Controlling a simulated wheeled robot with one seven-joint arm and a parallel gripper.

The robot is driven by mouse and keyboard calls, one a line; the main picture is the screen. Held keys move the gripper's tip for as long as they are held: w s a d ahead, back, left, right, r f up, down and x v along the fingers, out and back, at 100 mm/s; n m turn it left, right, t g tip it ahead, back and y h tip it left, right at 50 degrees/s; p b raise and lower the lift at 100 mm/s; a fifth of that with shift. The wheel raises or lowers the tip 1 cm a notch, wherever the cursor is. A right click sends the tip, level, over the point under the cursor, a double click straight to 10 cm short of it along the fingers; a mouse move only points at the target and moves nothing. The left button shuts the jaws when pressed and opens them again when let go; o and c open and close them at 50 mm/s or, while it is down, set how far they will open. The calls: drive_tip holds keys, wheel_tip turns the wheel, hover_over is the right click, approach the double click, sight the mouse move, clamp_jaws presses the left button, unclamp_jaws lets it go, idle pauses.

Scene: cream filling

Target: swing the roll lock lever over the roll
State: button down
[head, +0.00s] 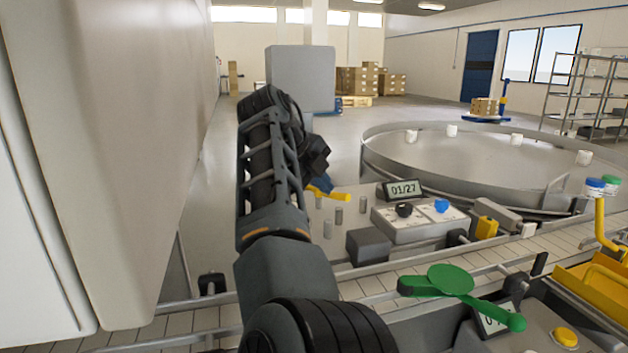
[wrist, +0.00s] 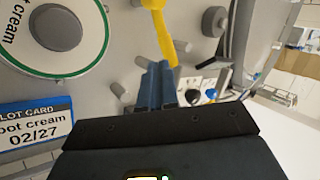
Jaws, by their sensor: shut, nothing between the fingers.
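The yellow lever (wrist: 161,32) is at the top middle of the wrist view, and part of it shows in the head view (head: 335,196). Its lower end passes behind my fingers. The label roll (wrist: 54,28), white with a green rim and a grey hub, is at the upper left of the wrist view. The lever lies to the right of the roll, apart from it. My gripper (wrist: 157,85) is shut and empty, with blue fingers at the lever's lower end. I cannot tell whether they touch it. The roll does not show in the head view, where my arm blocks much.
A blue lot card (wrist: 35,125) reads 02/27. Grey pegs (wrist: 180,46) stand near the lever. A control box (head: 415,222) with black and blue knobs and a display (head: 403,189) reading 01/27 sit right of my gripper. A green lever (head: 450,281) is nearer, beside the conveyor.

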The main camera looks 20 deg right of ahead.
drive_tip(key=shift+b+x, duration=0.4)
drive_tip(key=shift+x, duration=1.25)
drive_tip(key=shift+d, duration=0.15)
